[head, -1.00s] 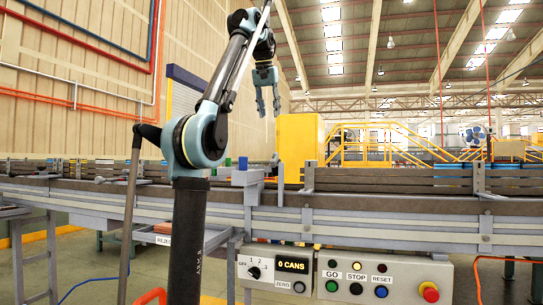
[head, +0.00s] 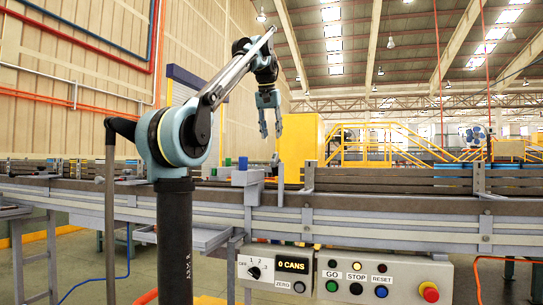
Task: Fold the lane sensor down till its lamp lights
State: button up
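My gripper (head: 271,134) points down with its two fingers apart and nothing between them. It hangs in the air above the conveyor. Below it, a small grey upright piece (head: 275,159) stands at the conveyor's rail and may be the lane sensor. It is too small to be sure. A gap shows between it and my fingertips. To its left is a grey box (head: 246,177) with a blue piece (head: 243,163) on top. I cannot make out a lit lamp on the sensor.
The conveyor (head: 400,204) runs across the view with raised side rails. On its front are a counter panel (head: 275,271) reading 0 CANS and a button panel (head: 384,278) with GO, STOP and RESET. A yellow cabinet (head: 300,145) stands behind.

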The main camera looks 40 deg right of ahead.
aim_at(274, 155)
jog(key=x, duration=0.9)
grip_shut()
